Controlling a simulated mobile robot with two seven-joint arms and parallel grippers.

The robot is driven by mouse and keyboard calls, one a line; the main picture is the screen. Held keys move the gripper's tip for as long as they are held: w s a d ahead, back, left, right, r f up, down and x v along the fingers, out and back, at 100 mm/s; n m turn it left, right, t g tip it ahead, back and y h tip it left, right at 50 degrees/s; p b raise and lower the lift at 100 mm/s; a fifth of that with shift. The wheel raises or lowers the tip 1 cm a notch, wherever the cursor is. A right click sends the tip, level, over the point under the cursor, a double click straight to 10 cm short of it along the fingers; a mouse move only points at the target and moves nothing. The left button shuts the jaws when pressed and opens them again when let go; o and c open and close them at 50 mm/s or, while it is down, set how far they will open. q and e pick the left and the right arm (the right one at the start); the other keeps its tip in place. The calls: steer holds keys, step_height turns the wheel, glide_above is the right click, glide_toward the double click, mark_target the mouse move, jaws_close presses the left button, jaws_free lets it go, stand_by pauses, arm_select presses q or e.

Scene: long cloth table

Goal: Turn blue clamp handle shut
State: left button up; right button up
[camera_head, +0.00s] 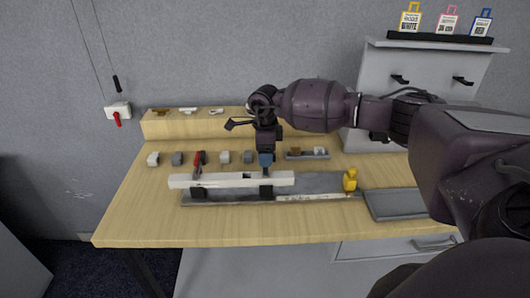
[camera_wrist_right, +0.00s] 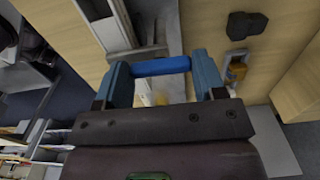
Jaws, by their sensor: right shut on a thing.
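The blue clamp handle (camera_wrist_right: 160,66) shows in the right wrist view as a bright blue bar lying between the two blue-grey fingers of my right gripper (camera_wrist_right: 164,78). The gripper is shut on it. In the head view my right gripper (camera_head: 266,160) points down at the back edge of a long white bar (camera_head: 225,181), above a black clamp base (camera_head: 266,191). It hides the blue handle there. A red clamp handle (camera_head: 198,159) stands upright at the left part of the bar. My left gripper is not in view.
The bar lies over a grey metal strip (camera_head: 315,184) on the wooden table. A yellow piece (camera_head: 350,180) stands at its right, beside a grey plate (camera_head: 395,204). Several small blocks line the back near a wooden ledge (camera_head: 180,124). The table's front left is clear.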

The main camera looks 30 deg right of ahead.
steer(key=shift+r, duration=0.1)
steer(key=o, duration=0.9)
step_height(320, 180, up, 11)
steer(key=shift+f, duration=0.1)
stand_by(0.3)
